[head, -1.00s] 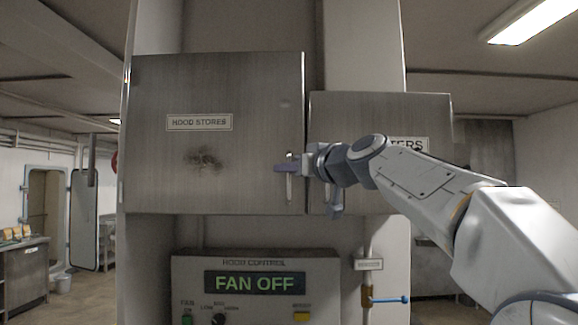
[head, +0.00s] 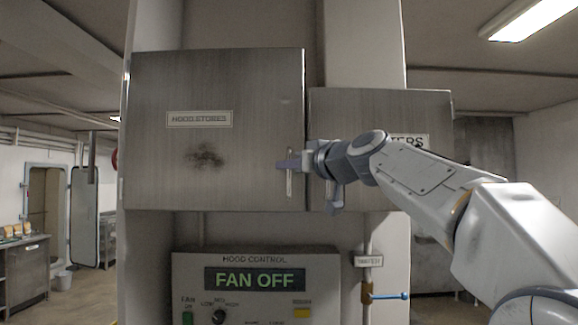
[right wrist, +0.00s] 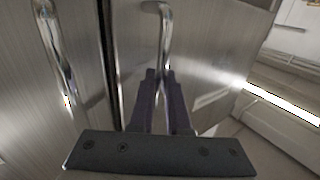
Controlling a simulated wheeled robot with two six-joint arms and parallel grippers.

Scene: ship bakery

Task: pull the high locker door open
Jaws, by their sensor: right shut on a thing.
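The high locker door (head: 225,90) is a brushed steel panel labelled HOOD STORES, with a brown scorch mark. It looks closed or nearly so in the head view. Its upright metal handle (head: 290,187) is near its right edge. My right gripper (head: 289,166) reaches in from the right and is shut on this handle. In the right wrist view the dark fingers (right wrist: 160,85) close on the handle (right wrist: 164,35), whose far part shows beyond the fingertips. My left gripper is not in view.
A second steel door (head: 350,115), its label partly hidden by my right arm, is just to the right. Its handle (right wrist: 55,45) shows in the wrist view. Below are the hood control box (head: 257,300), reading FAN OFF, and a blue-handled valve (head: 385,297).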

